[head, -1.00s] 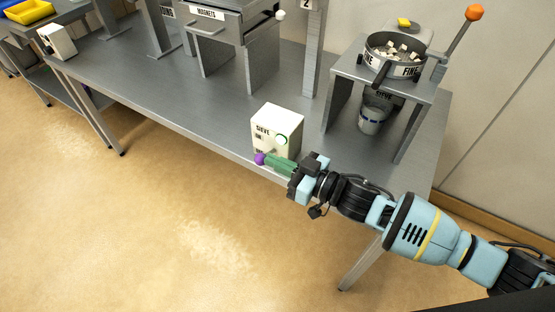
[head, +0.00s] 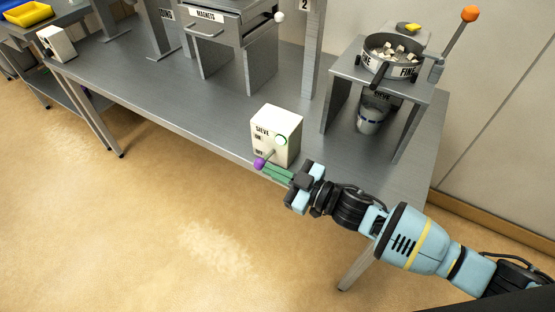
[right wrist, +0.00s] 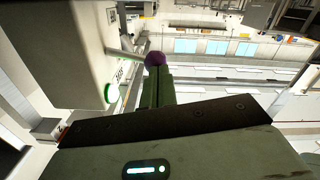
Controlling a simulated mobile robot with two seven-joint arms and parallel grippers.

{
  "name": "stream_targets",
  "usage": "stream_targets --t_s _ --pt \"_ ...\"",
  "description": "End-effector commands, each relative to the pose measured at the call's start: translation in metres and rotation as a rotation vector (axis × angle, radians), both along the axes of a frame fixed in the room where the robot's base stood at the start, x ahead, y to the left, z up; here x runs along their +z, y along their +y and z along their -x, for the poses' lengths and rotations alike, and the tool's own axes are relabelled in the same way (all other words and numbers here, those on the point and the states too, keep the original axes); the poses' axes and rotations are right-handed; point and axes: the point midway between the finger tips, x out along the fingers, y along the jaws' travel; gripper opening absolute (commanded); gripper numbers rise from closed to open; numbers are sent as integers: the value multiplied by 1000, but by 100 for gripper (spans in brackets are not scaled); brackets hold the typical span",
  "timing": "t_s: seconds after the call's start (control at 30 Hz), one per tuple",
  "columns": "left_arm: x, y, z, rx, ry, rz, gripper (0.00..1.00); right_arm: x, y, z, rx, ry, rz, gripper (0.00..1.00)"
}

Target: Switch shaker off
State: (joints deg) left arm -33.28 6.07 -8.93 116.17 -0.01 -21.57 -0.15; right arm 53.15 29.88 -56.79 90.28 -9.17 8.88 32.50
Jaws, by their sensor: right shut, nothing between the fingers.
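The cream switch box (head: 285,122), marked SIEVE with ON above OFF, stands at the table's front edge. Its lever ends in a purple knob (head: 259,163), low by the OFF label; a green ring (head: 281,140) is on the box. My right gripper (head: 268,170) is shut and empty, its green fingertips just right of and below the knob. In the right wrist view the fingertips overlap the knob (right wrist: 155,59); I cannot tell whether they touch. The shaker sieve (head: 392,55), marked FINE, holds pale cubes on a metal stand. My left gripper is not in view.
The stand (head: 338,100) has an orange-knobbed lever (head: 469,14) and a container (head: 369,121) beneath the sieve. A magnets drawer unit (head: 215,30) stands at the back. The tabletop left of the box is clear.

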Motion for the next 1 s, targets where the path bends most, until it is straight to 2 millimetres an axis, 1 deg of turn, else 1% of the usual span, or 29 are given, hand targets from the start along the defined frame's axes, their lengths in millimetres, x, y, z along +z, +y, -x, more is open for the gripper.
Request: stream_targets --t_s 0.2,0.5,1.0 --pt "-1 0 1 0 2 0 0 -9 1 2 0 -96 69 0" --pt "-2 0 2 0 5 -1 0 -15 2 2 0 -170 123 0" --pt "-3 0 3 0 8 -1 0 -20 2 2 0 -187 134 0"
